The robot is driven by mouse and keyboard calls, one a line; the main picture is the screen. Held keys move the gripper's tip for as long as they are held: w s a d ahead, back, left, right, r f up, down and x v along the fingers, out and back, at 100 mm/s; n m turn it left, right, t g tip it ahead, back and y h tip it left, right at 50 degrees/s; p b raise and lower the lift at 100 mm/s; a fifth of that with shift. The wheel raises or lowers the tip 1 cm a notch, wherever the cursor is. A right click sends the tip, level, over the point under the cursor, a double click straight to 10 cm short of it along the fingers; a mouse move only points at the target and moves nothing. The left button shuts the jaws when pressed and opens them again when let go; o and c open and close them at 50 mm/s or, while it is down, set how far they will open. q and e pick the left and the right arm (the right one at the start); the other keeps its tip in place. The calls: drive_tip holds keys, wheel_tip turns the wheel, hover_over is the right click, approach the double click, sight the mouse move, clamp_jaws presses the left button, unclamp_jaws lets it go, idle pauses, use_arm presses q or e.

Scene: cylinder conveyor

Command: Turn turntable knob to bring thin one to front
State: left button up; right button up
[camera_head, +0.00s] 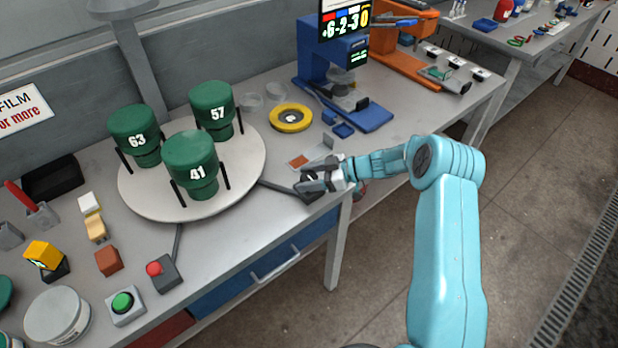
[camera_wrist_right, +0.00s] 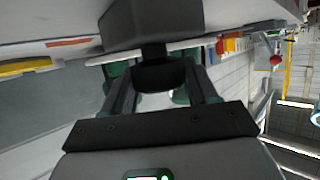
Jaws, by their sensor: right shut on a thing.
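A round pale turntable (camera_head: 243,168) carries three green cylinders between dark upright posts. Cylinder 63 (camera_head: 135,137) is at the left, cylinder 57 (camera_head: 212,107) at the back right, and cylinder 41 (camera_head: 192,163) at the front. Their widths look similar, so I cannot tell which is the thin one. A dark bar runs from the turntable to a dark knob (camera_wrist_right: 160,75) near the table edge. My right gripper (camera_head: 312,184) is shut on this knob; the wrist view shows it between the two fingers (camera_wrist_right: 162,88). My left gripper is not in view.
A red-button box (camera_head: 161,271) and a green-button box (camera_head: 124,304) stand at the front left. A yellow ring (camera_head: 290,118) and a blue stand with a display (camera_head: 338,75) are behind my right gripper. Small blocks and a white tub (camera_head: 57,315) fill the left side.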

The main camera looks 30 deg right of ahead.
idle(0.5)
drive_tip(key=o, duration=1)
drive_tip(key=shift+c, duration=0.2)
drive_tip(key=b+v, duration=0.3)
drive_tip(key=v, duration=1.3)
drive_tip(key=shift+d, duration=0.2)
drive_tip(key=shift+r, duration=0.1)
